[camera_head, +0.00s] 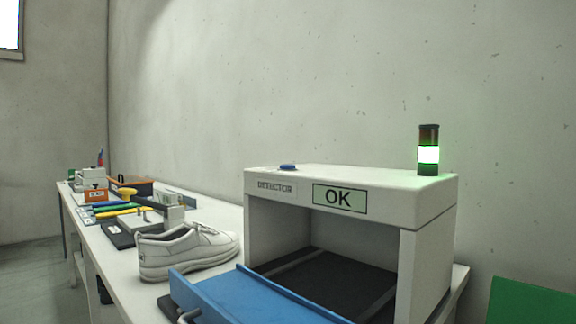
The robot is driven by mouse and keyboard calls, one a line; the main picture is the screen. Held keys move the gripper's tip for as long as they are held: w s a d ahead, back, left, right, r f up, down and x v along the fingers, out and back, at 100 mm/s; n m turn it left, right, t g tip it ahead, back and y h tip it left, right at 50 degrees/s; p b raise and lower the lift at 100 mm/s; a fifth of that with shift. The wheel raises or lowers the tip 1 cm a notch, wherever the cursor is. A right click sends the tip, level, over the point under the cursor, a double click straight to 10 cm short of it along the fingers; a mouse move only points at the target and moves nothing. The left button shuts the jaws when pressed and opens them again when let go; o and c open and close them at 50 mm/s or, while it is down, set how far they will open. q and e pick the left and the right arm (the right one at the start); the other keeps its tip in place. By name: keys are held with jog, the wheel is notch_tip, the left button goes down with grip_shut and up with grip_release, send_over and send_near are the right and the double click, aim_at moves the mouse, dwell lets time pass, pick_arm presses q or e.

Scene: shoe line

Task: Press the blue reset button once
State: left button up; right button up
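The blue reset button (288,167) is a small low disc on the top of the white detector housing (407,190), near its left end. The housing's front carries a "DETECTOR" label and a panel (339,198) that reads "OK". A signal tower (428,150) stands on the right of the housing top with its middle segment lit green. Neither of my grippers is in view, and nothing touches the button.
Tools and boxes lie further left. A green panel (527,302) is at lower right.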

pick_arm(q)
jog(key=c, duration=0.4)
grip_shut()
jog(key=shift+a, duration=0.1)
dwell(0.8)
